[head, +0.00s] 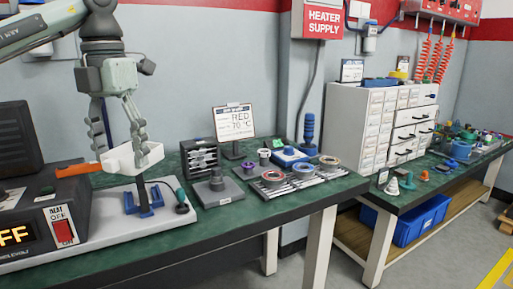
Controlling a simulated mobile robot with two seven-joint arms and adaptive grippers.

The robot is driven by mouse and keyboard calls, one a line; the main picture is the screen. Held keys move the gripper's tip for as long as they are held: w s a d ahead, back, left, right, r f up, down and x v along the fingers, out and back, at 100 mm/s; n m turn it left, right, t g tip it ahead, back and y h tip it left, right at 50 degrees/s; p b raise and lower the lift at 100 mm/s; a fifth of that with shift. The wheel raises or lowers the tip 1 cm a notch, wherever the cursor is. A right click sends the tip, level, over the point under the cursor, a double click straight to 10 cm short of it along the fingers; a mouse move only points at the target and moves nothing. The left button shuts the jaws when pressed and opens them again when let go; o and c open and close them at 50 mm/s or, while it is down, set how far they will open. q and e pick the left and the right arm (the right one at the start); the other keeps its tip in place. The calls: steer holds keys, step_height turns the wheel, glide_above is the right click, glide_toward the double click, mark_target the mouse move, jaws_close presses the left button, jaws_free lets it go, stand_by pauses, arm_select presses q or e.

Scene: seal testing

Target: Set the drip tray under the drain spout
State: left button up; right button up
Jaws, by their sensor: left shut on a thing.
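My left gripper (141,148) comes down from the upper left and is shut on a white drip tray (120,163). The tray is shallow and box-like and looks roughly level. It appears above a blue stand (150,208) on the pale base plate. An orange spout-like part (78,170) sticks out from the dark heater unit (48,205) toward the tray's left end. In this view the spout's tip and the tray's edge nearly meet; I cannot tell whether they touch or which is higher. My right gripper is not in view.
Right of the tray are a grey block with a knob (217,187), a black rack (199,157), a sign (234,122) and tape rolls (303,170). A white drawer cabinet (352,125) stands farther right. The green bench (240,215) is clear along its front edge.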

arm_select(q)
steer(key=d+m, duration=0.2)
steer(key=d, duration=0.7)
steer(key=s+d+f+m, duration=0.2)
steer(key=d+f+m, duration=0.2)
steer(key=f+m, duration=0.55)
steer(key=s+d+f+m, duration=0.3)
steer(key=f+m, duration=0.4)
steer(key=m, duration=0.6)
steer(key=s+d+f+m, duration=0.2)
steer(key=d+f+m, duration=0.2)
steer(key=f+m, duration=0.65)
steer(key=w+a+n+b, duration=0.1)
steer(key=w+a+b, duration=0.1)
steer(key=a, duration=1)
steer(key=shift+w+a+f+n, duration=0.15)
steer(key=shift+a+f+n, duration=0.1)
steer(key=shift+f+n, duration=0.2)
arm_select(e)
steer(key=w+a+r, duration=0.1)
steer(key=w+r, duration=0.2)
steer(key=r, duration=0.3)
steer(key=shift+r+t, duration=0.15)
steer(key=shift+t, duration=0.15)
arm_select(q)
steer(key=shift+r, duration=0.1)
steer(key=shift+a, duration=0.1)
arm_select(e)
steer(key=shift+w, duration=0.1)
